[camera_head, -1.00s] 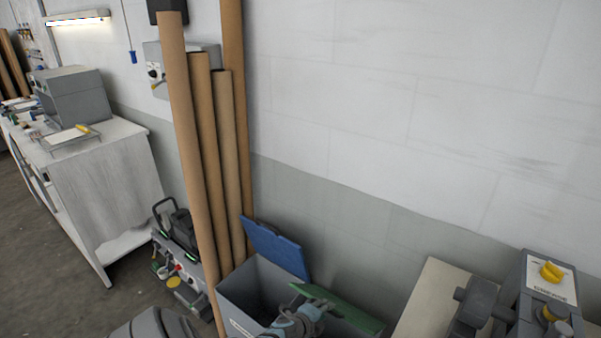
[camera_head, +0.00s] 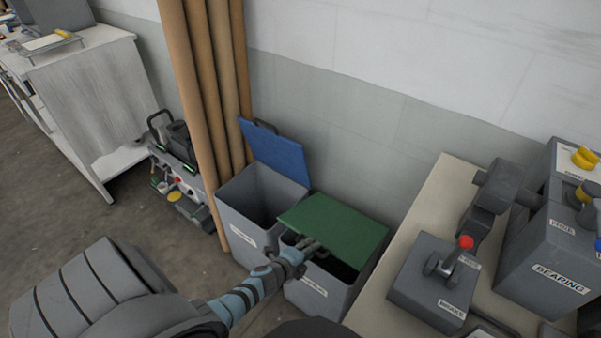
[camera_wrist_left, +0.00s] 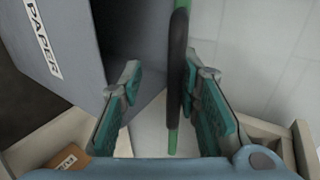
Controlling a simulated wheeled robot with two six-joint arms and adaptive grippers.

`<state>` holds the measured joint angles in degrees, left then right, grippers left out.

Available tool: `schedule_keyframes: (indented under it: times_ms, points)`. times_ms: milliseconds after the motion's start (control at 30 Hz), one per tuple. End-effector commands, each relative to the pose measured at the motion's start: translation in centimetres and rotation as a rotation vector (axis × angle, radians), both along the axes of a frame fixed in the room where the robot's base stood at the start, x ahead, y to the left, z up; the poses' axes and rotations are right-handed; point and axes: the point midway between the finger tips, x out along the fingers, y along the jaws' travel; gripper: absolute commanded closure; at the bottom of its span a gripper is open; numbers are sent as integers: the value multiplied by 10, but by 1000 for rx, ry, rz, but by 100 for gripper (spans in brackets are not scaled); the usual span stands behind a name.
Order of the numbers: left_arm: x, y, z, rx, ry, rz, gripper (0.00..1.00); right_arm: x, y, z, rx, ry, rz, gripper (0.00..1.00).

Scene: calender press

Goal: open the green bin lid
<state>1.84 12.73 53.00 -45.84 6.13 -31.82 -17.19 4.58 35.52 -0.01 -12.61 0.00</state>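The green lid (camera_head: 335,228) is partly raised over its grey bin (camera_head: 317,295), with a dark gap under its front edge. In the left wrist view the lid (camera_wrist_left: 174,140) shows nearly edge-on with a dark handle (camera_wrist_left: 178,72). My left gripper (camera_head: 312,247) is at the lid's front edge. In the left wrist view the gripper's fingers (camera_wrist_left: 163,100) are apart, with the lid edge and handle between them, close to the right finger. Whether they touch is unclear. A grey bin wall labelled PAPER (camera_wrist_left: 60,60) is at left there. My right gripper is not in view.
A bin with an open blue lid (camera_head: 272,150) stands left of the green-lidded one. Tall brown rolls (camera_head: 205,90) lean behind it. A bench (camera_head: 385,290) with grey control boxes (camera_head: 435,275) is close on the right. Floor is clear at front left.

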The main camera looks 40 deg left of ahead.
Motion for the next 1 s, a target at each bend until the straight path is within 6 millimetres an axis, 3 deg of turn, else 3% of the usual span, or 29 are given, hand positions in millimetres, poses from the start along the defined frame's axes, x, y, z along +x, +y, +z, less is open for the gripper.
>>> schedule_keyframes:
  times_ms: [367, 1000]
  points:
    - [-5, 0, 6, 0, -1, 0, 70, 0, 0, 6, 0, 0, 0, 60]
    - [-61, -3, 42, 0, 0, 0, 70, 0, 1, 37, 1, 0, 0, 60]
